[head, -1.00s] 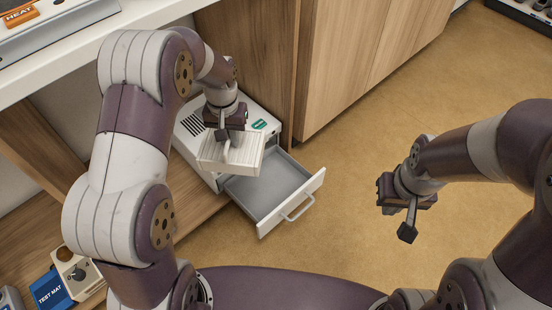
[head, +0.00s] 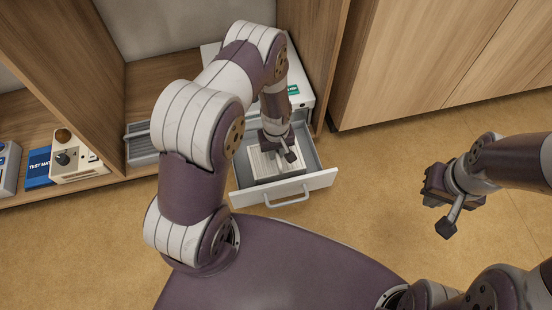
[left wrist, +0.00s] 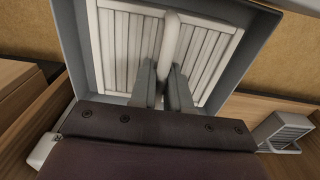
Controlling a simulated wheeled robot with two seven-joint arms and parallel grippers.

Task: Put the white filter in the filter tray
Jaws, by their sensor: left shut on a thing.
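The white filter (head: 262,168), a pleated block with a handle, is inside the outline of the open filter tray (head: 322,181), a grey drawer with a white front. I cannot tell whether it rests on the tray floor. My left gripper (head: 281,153) is above it, shut on its handle. In the left wrist view the two fingers (left wrist: 164,82) close on the white bar handle (left wrist: 171,38), with pleats (left wrist: 122,52) on both sides and grey tray walls (left wrist: 82,42) around. My right gripper (head: 447,222) hangs empty over the floor at right; its finger gap is unclear.
The white unit (head: 301,84) holding the drawer stands in a wooden bay. A grey slatted piece (head: 142,152) lies on the shelf to the left, near a beige device with a knob (head: 76,158) and a blue test mat box (head: 38,167). The floor in front is clear.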

